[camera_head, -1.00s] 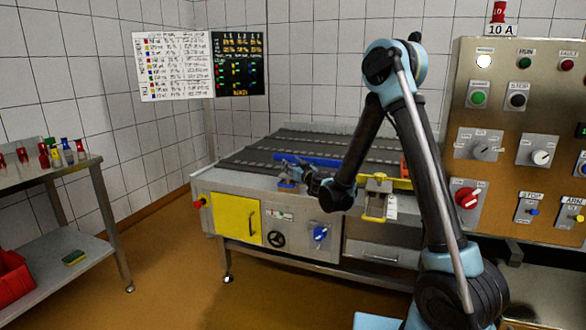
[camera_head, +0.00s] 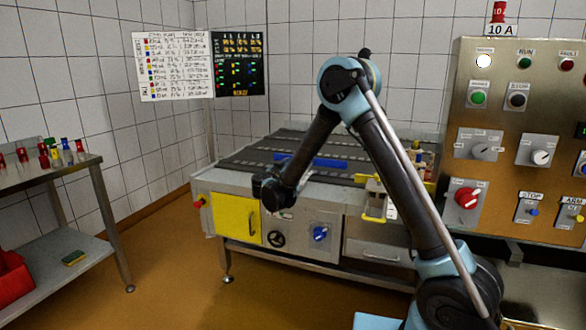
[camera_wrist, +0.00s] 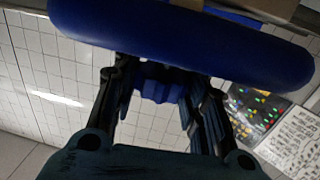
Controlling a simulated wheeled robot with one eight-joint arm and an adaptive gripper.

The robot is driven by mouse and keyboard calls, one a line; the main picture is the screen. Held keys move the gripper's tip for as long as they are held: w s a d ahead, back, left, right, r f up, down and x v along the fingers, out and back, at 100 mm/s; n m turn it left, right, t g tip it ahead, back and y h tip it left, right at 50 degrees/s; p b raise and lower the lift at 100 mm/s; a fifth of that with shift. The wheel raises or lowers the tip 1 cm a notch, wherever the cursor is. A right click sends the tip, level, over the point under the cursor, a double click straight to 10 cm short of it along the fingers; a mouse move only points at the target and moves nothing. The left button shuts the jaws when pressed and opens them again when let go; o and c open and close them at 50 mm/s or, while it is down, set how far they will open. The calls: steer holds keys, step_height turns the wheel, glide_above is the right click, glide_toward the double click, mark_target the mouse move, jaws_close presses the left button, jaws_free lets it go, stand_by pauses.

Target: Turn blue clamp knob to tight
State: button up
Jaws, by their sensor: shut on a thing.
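The blue clamp knob (camera_wrist: 158,82) shows in the wrist view, with a lobed rim, just under a large rounded blue bar. My gripper (camera_wrist: 164,92) has one finger on each side of the knob and is shut on it. The blue bar (camera_wrist: 185,45) crosses the top of the wrist view. In the head view a long blue bar (camera_head: 318,162) lies on the table's top. There my wrist is at the front left edge of the table and hides the knob and my fingers. I cannot tell the knob's turn position.
The table's front has a yellow door (camera_head: 237,219), a black handwheel (camera_head: 276,239) and another blue knob (camera_head: 320,233). A yellow clamp (camera_head: 374,206) stands to the right. A control panel (camera_head: 520,120) is at the right, a steel shelf (camera_head: 55,178) at the left.

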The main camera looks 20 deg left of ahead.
steer(key=m+g+h, duration=0.1)
steer(key=m+h, duration=0.1)
steer(key=h, duration=0.1)
steer(key=m+g+h, duration=0.1)
steer(key=m+h, duration=0.1)
steer(key=h, duration=0.1)
steer(key=shift+a+m+g+h, duration=0.1)
steer(key=shift+m+g+h, duration=0.2)
steer(key=shift+g, duration=0.1)
steer(key=shift+m+g+h, duration=1.9)
steer(key=shift+g+h, duration=0.1)
steer(key=shift+h, duration=0.2)
steer(key=o, duration=1.1)
steer(key=shift+w, duration=0.1)
steer(key=shift+c, duration=0.2)
steer(key=v, duration=0.7)
steer(key=shift+a+f, duration=0.1)
steer(key=shift+a, duration=0.05)
